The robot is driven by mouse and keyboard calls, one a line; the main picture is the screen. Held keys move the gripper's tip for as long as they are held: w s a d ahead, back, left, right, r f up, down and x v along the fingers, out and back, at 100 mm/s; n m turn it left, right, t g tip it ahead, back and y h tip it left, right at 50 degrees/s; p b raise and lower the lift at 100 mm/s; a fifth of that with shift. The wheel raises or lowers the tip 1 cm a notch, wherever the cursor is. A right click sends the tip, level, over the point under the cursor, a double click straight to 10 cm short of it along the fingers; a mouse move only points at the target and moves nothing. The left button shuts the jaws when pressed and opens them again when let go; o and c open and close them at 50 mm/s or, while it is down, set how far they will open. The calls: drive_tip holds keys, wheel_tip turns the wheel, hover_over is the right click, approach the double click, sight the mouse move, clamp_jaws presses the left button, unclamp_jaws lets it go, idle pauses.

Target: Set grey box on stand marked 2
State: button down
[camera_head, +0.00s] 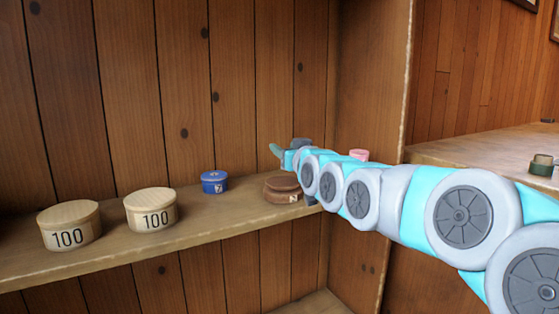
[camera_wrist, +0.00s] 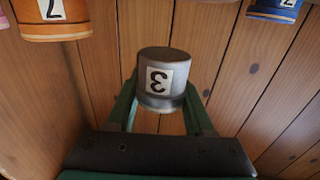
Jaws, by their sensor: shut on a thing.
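The grey box (camera_wrist: 155,62), a small round lidded one with an upside-down "3" label, is held between the fingers of my gripper (camera_wrist: 159,98) in the wrist view. In the head view my gripper (camera_head: 288,157) is near the back of the shelf, with a bit of the grey box (camera_head: 301,143) showing behind it. A low round brown stand (camera_head: 280,192) sits on the shelf below my gripper; its small label looks like a turned 2. An orange-brown thing labelled 2 (camera_wrist: 53,20) is at the upper left in the wrist view. The box is apart from it.
A blue round box (camera_head: 214,182) stands left of the brown stand; it also shows in the wrist view (camera_wrist: 275,10). Two pale round boxes marked 100 (camera_head: 69,226) (camera_head: 151,210) stand further left. A pink thing (camera_head: 358,154) is partly behind my arm. The wooden shelf (camera_head: 120,253) has some free room.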

drive_tip(key=shift+w+a+f, duration=0.1)
drive_tip(key=shift+w+a, duration=0.75)
drive_tip(key=shift+w, duration=0.2)
drive_tip(key=shift+f, duration=1.8)
drive_tip(key=shift+f, duration=0.1)
drive_tip(key=shift+c, duration=1.4)
unclamp_jaws()
drive_tip(key=v, duration=1.2)
drive_tip(key=shift+b, duration=0.35)
